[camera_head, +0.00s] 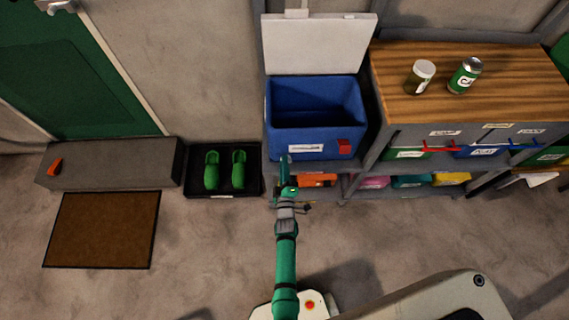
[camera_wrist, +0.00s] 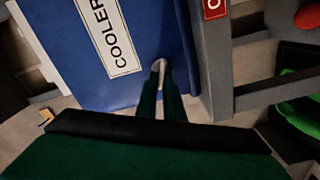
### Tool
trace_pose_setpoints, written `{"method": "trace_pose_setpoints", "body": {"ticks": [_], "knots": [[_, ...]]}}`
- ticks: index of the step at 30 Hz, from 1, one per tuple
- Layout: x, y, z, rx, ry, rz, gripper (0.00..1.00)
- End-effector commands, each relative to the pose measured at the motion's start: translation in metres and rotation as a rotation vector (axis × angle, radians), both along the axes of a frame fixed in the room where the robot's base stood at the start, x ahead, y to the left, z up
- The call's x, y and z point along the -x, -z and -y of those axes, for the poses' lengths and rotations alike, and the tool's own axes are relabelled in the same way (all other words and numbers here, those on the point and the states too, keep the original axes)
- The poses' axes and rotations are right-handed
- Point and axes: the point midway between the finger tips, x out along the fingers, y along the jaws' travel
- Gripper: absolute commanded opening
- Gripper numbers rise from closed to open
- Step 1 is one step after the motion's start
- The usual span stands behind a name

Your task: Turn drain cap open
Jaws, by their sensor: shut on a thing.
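The blue cooler (camera_head: 310,148) stands with its white lid (camera_head: 318,45) raised. Its front wall with the COOLER label (camera_wrist: 108,38) fills the upper left of the wrist view. My gripper (camera_head: 286,163) is low at the left of the cooler's front. In the wrist view my gripper (camera_wrist: 161,72) has its two fingers close together on a small pale piece, the drain cap (camera_wrist: 159,64), at the cooler's wall. The fingers hide part of the cap, and its turn angle cannot be read. I cannot make out the cap in the head view.
A black tray (camera_head: 222,194) with green clogs (camera_head: 238,169) is left of the cooler. A wooden-topped shelf (camera_head: 425,108) with a jar (camera_head: 420,76), a can (camera_head: 465,75) and bins stands right. Grey frame posts (camera_wrist: 224,65) are close beside my fingers. Open floor lies in front.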

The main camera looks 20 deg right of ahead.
Motion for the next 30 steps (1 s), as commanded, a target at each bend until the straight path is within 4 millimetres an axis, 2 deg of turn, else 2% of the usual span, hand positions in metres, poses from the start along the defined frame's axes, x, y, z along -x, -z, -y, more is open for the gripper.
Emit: {"method": "trace_pose_setpoints", "body": {"ticks": [6, 15, 30], "knots": [[0.0018, 0.0040, -0.0017, 0.176, 0.000, -0.052, 0.00], [0.0018, 0.0071, -0.0026, 0.346, -0.001, -0.102, 0.00], [0.0017, 0.0086, -0.0030, 0.423, -0.003, -0.125, 0.00]]}}
